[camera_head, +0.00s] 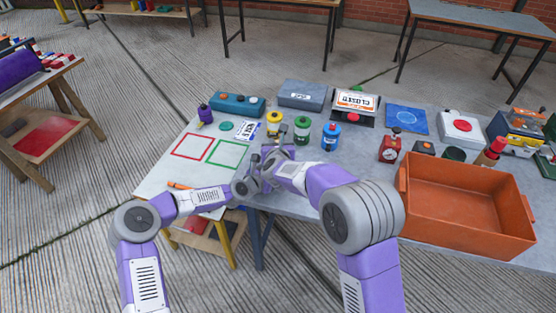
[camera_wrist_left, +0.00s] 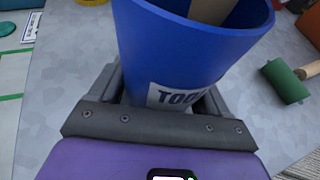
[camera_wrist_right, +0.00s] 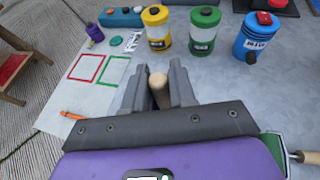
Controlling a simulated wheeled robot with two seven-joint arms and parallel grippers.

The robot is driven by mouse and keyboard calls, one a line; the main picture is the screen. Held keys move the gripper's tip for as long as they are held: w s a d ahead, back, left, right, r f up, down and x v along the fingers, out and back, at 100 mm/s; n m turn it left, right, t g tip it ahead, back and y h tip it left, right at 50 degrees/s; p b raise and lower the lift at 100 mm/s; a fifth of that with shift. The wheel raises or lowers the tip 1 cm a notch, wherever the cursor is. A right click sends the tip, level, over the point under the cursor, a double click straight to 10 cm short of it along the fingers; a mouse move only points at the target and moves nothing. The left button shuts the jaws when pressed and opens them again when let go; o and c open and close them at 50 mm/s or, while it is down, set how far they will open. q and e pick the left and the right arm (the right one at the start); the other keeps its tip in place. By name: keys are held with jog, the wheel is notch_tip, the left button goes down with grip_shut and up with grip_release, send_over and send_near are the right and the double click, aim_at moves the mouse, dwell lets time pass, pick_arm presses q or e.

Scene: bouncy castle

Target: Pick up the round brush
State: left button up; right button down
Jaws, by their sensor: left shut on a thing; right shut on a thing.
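My left gripper (camera_wrist_left: 160,95) is shut on a blue cup (camera_wrist_left: 180,45) with a white label reading "TOO". A tan wooden piece (camera_wrist_left: 212,9) stands in the cup, cut off by the picture's top. My right gripper (camera_wrist_right: 158,85) is shut on a round-ended wooden handle (camera_wrist_right: 158,88). No bristles show, so I cannot tell from its head whether this is the round brush. In the head view my right gripper (camera_head: 276,160) and left gripper (camera_head: 248,184) are close together over the table's front; the cup is not clear there.
A green roller (camera_wrist_left: 286,82) lies right of the cup. Yellow (camera_head: 274,133), green (camera_head: 302,131) and blue (camera_head: 330,136) canisters stand behind the grippers. An orange bin (camera_head: 465,205) fills the front right. Red (camera_head: 192,146) and green (camera_head: 227,152) outlined squares at left are bare.

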notch_tip(320, 180, up, 18)
dwell(0.8)
pick_arm(q)
jog(key=o, duration=1.2)
